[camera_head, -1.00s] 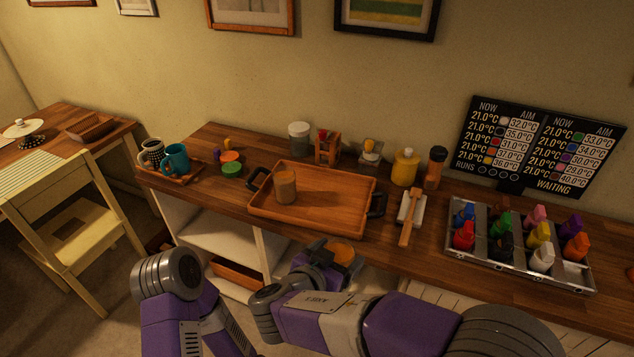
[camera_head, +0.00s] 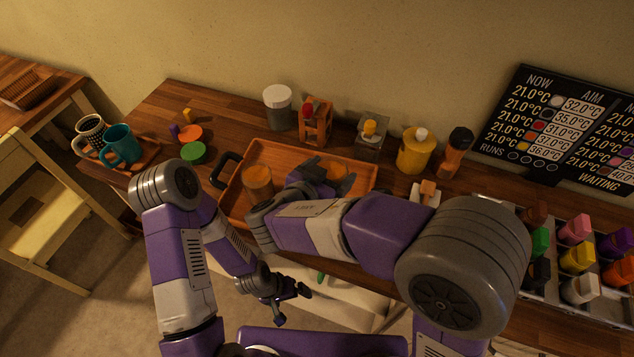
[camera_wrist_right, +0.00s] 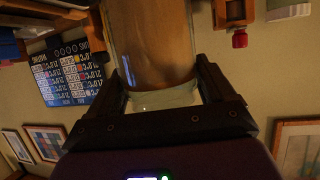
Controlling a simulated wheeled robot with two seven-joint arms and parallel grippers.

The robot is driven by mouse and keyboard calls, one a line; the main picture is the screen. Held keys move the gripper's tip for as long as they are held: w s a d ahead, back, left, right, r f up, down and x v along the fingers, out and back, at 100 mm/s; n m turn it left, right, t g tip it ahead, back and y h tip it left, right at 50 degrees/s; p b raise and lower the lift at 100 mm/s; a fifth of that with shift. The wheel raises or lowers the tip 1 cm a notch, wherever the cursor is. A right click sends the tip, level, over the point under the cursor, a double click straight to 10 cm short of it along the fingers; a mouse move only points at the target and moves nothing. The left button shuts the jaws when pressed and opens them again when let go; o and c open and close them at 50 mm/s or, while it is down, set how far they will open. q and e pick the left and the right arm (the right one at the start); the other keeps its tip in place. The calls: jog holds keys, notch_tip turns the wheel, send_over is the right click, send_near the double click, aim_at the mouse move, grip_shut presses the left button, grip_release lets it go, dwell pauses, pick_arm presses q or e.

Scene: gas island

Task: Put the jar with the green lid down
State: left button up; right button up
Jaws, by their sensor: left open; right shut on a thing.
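My right gripper (camera_head: 316,180) is shut on a jar of amber-brown contents (camera_head: 335,171), over the right part of the wooden tray (camera_head: 277,153). My arm hides the jar's lower part, so I cannot tell whether it touches the tray. In the right wrist view the fingers (camera_wrist_right: 163,82) clasp this glass jar (camera_wrist_right: 152,45); I see no green lid on it. A similar jar (camera_head: 258,180) stands in the tray's left part. A loose green disc (camera_head: 193,152) lies on the counter left of the tray. My left gripper (camera_head: 290,295) is open and empty, low before the counter.
Behind the tray stand a white-grey jar (camera_head: 278,108), a wooden rack (camera_head: 316,122), a yellow bottle (camera_head: 415,150) and a dark-capped shaker (camera_head: 456,152). Mugs (camera_head: 121,146) are at the left. A case of coloured bottles (camera_head: 578,257) is at the right. An orange disc (camera_head: 190,133) lies behind the green one.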

notch_tip(320, 180, down, 3)
jog(key=shift+s, duration=0.15)
jog(key=shift+f+b, duration=0.45)
jog(key=shift+f, duration=1.7)
jog(key=shift+f+b, duration=0.15)
jog(key=shift+b, duration=0.15)
jog(key=o, duration=1.2)
jog(key=shift+o, duration=0.2)
jog(key=shift+s+a+r+p, duration=0.1)
jog(key=shift+a+r+p, duration=0.05)
jog(key=shift+r+p, duration=0.15)
jog(key=v, duration=1.1)
jog(key=shift+s, duration=0.3)
